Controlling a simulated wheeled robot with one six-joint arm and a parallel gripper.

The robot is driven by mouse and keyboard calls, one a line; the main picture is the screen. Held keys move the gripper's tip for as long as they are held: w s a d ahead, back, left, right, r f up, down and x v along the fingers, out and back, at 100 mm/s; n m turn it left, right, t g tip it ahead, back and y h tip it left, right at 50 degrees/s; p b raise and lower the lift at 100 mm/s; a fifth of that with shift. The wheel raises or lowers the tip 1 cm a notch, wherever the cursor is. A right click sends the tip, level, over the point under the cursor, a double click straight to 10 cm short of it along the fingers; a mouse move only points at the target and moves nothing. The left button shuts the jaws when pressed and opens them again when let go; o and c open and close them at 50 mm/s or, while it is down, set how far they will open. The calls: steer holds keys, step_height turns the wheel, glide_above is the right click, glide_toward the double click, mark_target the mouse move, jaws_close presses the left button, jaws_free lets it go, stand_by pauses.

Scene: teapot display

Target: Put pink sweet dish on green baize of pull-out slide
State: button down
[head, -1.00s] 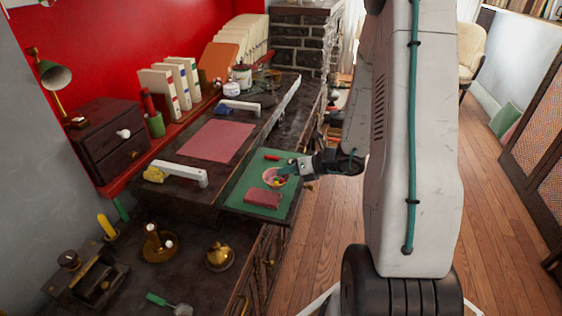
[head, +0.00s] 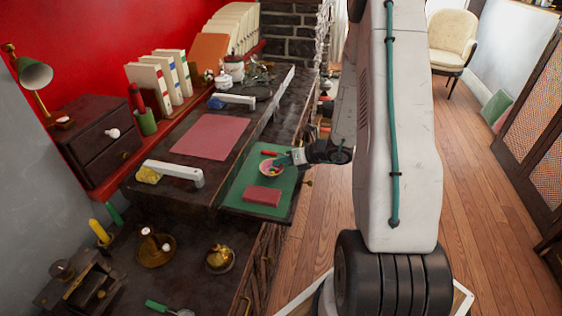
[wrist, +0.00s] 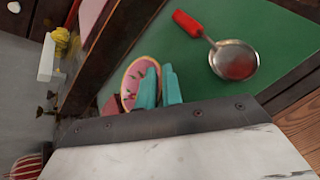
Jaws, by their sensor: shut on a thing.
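The pink sweet dish (head: 271,170), with small coloured sweets in it, shows over the green baize (head: 239,190) of the pull-out slide. My gripper (head: 283,161) comes in from the right and is shut on the dish's near-right side. In the wrist view the teal fingertips (wrist: 162,88) are close together at the rim of the dish (wrist: 136,76). I cannot tell whether the dish touches the baize or hangs a little above it. The baize (wrist: 278,72) fills the top right of the wrist view.
A red-handled strainer (wrist: 234,62) lies on the baize behind the dish. A dull red box (head: 262,195) lies in front. The desk left of the slide holds a pink blotter (head: 212,137) and a white-handled thing (head: 176,171). Wooden floor is open right of the slide.

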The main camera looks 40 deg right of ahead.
steer(key=shift+f, duration=0.1)
steer(key=c, duration=1.6)
jaws_free()
steer(key=shift+o, duration=0.2)
